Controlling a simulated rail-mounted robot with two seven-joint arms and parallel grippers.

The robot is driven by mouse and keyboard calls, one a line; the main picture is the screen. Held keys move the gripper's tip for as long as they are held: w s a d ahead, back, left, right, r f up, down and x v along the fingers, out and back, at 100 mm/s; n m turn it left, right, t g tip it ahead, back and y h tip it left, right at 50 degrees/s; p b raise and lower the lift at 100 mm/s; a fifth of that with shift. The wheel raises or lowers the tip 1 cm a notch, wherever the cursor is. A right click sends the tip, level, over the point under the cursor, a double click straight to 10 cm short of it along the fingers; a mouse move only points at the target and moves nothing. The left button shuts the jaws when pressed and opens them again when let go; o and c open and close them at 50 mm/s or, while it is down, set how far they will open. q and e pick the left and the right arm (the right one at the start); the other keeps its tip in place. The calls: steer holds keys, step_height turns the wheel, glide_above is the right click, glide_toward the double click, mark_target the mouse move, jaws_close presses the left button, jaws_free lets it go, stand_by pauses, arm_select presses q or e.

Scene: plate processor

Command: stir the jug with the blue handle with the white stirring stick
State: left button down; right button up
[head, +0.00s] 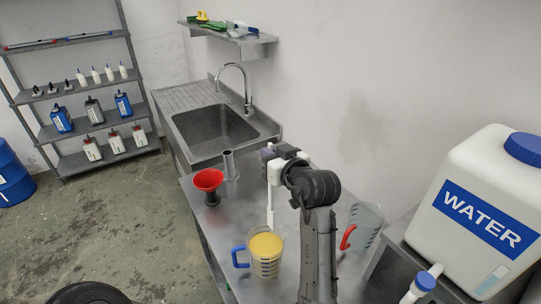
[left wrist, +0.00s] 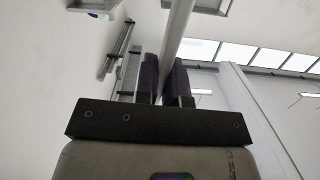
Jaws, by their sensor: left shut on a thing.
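The jug with the blue handle (head: 265,262) stands upright on the steel table and holds a yellow-orange liquid. Its blue handle (head: 238,257) points left. My left gripper (head: 268,154) is shut on the white stirring stick (head: 270,205), above and behind the jug. The stick hangs nearly upright, its lower end by the jug's far rim; I cannot tell whether it is inside the rim or behind it. In the left wrist view the pale stick (left wrist: 178,35) runs between the two dark fingers (left wrist: 162,80). My right gripper is not in view.
A clear jug with a red handle (head: 364,226) stands right of my arm. A large white water container (head: 475,205) is at the right. A sink (head: 215,128) lies behind.

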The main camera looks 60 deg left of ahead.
mark_target(271, 145)
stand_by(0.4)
arm_select(q)
steer(key=shift+r, duration=0.2)
step_height(271, 145, up, 3)
steer(key=shift+f+p, duration=0.1)
steer(key=shift+p, duration=1.05)
steer(key=shift+r+p, duration=0.6)
steer(key=shift+r, duration=0.3)
